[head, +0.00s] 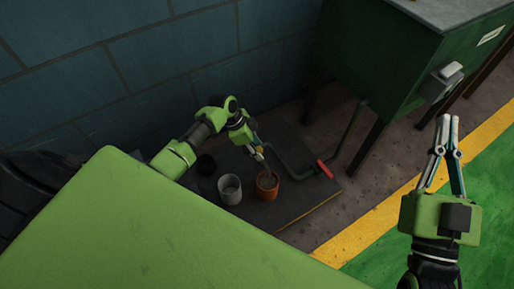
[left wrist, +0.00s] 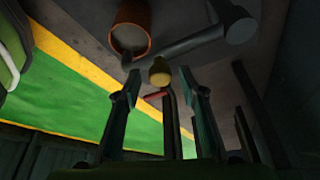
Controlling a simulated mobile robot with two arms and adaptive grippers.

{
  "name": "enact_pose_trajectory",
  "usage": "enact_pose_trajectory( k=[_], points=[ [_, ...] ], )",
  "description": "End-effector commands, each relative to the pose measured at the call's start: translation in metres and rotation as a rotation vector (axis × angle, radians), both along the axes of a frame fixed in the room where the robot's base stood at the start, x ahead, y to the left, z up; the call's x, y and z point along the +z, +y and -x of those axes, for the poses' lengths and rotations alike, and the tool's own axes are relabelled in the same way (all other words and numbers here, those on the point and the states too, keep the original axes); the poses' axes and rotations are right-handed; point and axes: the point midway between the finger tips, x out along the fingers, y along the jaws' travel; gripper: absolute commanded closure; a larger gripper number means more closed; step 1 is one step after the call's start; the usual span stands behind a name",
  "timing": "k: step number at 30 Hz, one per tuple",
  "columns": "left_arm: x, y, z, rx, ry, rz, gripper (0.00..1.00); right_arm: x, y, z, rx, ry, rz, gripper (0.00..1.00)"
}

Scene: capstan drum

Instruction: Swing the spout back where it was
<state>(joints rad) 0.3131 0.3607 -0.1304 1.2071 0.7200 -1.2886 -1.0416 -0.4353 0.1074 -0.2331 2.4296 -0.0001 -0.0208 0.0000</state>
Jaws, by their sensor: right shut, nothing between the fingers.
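The spout, a dark grey pipe (left wrist: 185,47), crosses the top of the left wrist view. Its left end is at the rim of an orange-brown pot (left wrist: 130,22), which also stands on the dark mat in the head view (head: 267,190). A yellowish knob (left wrist: 160,72) shows by the pipe, just beyond my left fingertips. My left gripper (left wrist: 160,78) has its fingers apart, one on each side of the knob in the picture; I cannot tell whether they touch it. In the head view my left gripper (head: 259,152) is close above the pot. My right gripper (head: 448,122) is shut and empty, far right.
A grey cup (head: 230,189) stands left of the pot on the dark mat (head: 290,212). A red handle (head: 324,169) sits on piping right of the pot. A green tank (head: 385,65) on dark legs stands behind right. The yellow-striped floor (head: 375,225) is clear.

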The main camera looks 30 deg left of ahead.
Motion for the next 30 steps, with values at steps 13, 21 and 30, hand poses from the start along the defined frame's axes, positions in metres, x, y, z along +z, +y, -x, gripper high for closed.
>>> enact_pose_trajectory(
  k=[13, 21, 30],
  points=[
    [0.0, 0.0, 0.0, 0.0, 0.0, 0.0, 1.0, 0.0, 0.0, 0.0, 0.0, -0.001, 0.0, 1.0],
    [0.0, 0.002, 0.002, -0.023, 0.001, -0.001, 1.0, 0.0, 0.0, 0.0, 0.0, 0.0, 0.0, 1.0],
    [0.0, 0.014, 0.015, -0.184, 0.001, -0.002, 1.0, -0.001, 0.0, 0.0, 0.0, 0.002, 0.001, 1.0]
  ],
)
